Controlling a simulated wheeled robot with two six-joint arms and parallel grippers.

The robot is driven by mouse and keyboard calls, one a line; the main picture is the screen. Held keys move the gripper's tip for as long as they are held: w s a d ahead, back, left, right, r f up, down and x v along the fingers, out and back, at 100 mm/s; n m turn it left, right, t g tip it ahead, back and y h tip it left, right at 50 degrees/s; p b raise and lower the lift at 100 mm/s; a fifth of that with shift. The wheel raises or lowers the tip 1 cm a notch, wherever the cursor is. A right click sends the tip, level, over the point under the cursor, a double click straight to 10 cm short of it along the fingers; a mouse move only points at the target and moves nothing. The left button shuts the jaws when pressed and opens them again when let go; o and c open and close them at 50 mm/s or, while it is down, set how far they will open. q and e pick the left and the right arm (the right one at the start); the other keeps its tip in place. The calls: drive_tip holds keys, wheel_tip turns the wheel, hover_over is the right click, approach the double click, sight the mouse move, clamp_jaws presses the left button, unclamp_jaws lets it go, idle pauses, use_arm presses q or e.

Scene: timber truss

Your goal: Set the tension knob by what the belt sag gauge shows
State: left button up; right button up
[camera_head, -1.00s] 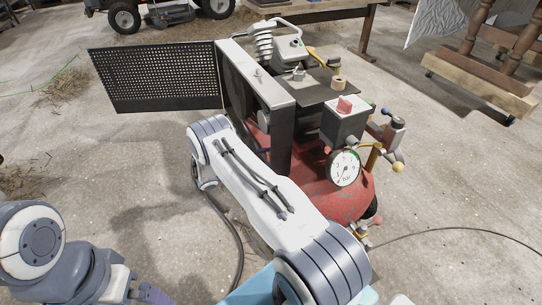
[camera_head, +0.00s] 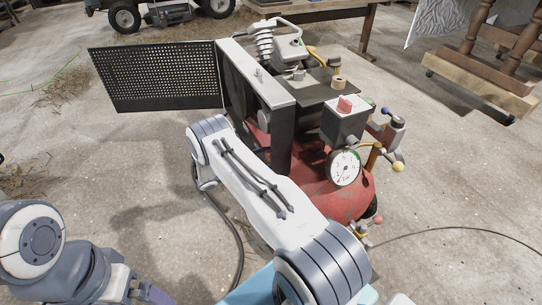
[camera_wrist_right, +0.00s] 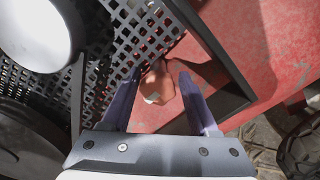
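An orange-brown knob-like part (camera_wrist_right: 158,84) with a pale patch shows in the right wrist view, low beside the red tank. The two purple fingers of my right gripper (camera_wrist_right: 160,78) stand apart, one on each side of it. I cannot tell whether they touch it. In the head view my right arm and the machine hide this gripper and part. A round white dial (camera_head: 344,168) with a dark needle and a green arc faces me on the compressor; its exact reading is too small. I cannot make out a separate belt sag gauge. My left gripper is mostly cut off at the bottom left.
The compressor's red tank (camera_head: 345,200) carries a black box (camera_head: 343,125) with a red knob (camera_head: 345,104). A perforated guard panel (camera_head: 155,77) swings out left. A black frame bar (camera_wrist_right: 215,50) runs close to my right fingers. A dark hose (camera_head: 236,240) lies on the floor.

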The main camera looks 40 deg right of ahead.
drive_tip(key=shift+o, duration=0.3)
drive_tip(key=shift+d, duration=0.1)
drive_tip(key=shift+w+a+r, duration=0.1)
drive_tip(key=shift+w+a, duration=0.05)
drive_tip(key=shift+a, duration=0.15)
drive_tip(key=p+v, duration=0.1)
drive_tip(key=v, duration=0.8)
drive_tip(key=shift+a+p, duration=0.35)
drive_tip(key=shift+a, duration=0.1)
